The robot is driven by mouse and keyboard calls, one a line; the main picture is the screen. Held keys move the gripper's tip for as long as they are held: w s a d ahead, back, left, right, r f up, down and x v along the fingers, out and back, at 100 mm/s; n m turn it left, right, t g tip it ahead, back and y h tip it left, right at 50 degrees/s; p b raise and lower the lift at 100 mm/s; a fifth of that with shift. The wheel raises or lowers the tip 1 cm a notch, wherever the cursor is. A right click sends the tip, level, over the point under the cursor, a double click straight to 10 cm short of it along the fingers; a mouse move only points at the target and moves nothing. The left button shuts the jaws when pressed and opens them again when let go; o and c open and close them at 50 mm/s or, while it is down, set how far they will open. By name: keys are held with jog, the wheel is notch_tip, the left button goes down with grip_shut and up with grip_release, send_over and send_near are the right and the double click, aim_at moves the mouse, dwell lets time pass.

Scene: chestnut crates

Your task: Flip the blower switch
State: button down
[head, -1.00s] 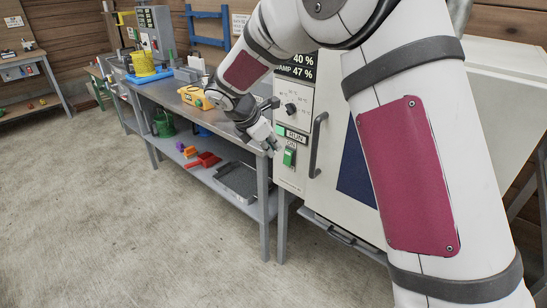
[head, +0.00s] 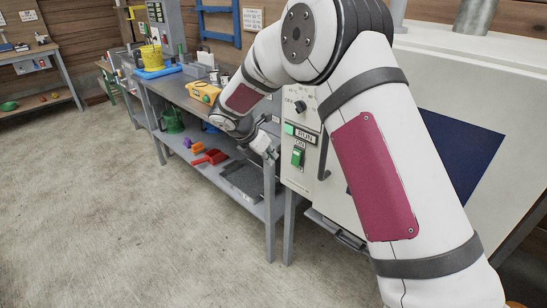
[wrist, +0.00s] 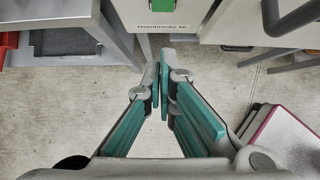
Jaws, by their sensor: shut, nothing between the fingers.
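The green blower switch (head: 298,157) sits on the front panel of the white cabinet, under an "ON" mark and a "RUN" label with a green lamp (head: 289,129). In the wrist view the green switch (wrist: 160,4) is cut off by the top edge. My gripper (head: 271,156) is left of the switch in the head view, at about its height, with a visible gap. In the wrist view my gripper (wrist: 164,56) has its teal-padded fingers together and empty, below the switch in the picture. Whether the switch is up or down is too small to tell.
The white cabinet (head: 420,75) has a dark vertical handle (head: 323,157) right of the switch. A grey workbench (head: 180,92) stands to the left, with a yellow device (head: 204,91) on top and a red scoop (head: 211,157) on its lower shelf. Open floor lies in front.

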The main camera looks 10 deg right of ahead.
aim_at(296, 158)
jog(key=w+d+f, duration=0.5)
jog(key=d+f, duration=0.1)
jog(key=f, duration=0.1)
jog(key=shift+d+b, duration=0.4)
jog(key=shift+f, duration=0.1)
